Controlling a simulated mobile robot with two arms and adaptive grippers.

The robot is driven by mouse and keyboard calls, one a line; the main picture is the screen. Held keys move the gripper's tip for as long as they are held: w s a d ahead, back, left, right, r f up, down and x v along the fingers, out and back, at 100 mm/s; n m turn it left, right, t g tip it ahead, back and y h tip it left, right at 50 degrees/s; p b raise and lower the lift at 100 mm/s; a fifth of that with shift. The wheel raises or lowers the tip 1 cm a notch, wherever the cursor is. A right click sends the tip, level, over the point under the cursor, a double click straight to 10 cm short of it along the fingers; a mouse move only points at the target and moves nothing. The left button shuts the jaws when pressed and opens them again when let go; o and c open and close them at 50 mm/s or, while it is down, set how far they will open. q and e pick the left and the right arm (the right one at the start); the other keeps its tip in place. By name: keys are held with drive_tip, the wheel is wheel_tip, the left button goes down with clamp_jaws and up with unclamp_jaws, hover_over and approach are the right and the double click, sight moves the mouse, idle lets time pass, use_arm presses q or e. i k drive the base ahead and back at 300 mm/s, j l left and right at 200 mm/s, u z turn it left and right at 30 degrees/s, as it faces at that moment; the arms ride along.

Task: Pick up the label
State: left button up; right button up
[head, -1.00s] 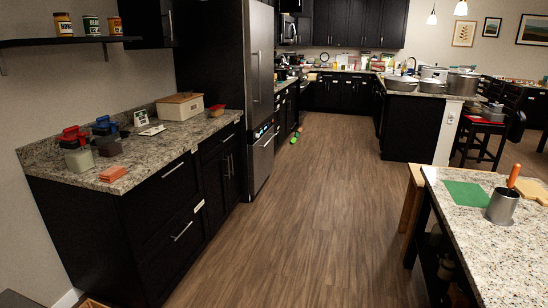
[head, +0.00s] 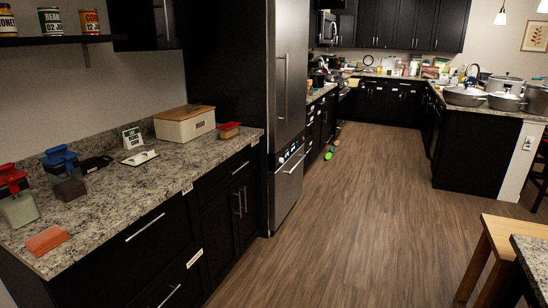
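A small standing label card (head: 132,137) with green and white print stands on the left granite counter (head: 110,205), near the wall. A flat white piece (head: 140,157) with a dark part on it lies just in front of the card. Small white labels also show on the cabinet fronts, one at the counter's edge (head: 187,188) and one on a lower drawer (head: 194,258). I cannot tell which of these the task means. Neither of my grippers is in view.
A wooden-edged table (head: 500,240) stands at right.

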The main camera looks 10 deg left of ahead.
sight(152, 153)
drive_tip(key=i+u, duration=0.2)
drive_tip(key=i, duration=0.25)
drive_tip(key=i+l+u, duration=0.2)
drive_tip(key=i, duration=0.2)
drive_tip(key=i+l+u, duration=0.15)
drive_tip(key=i, duration=0.3)
drive_tip(key=i+l+u, duration=0.2)
drive_tip(key=i, duration=0.2)
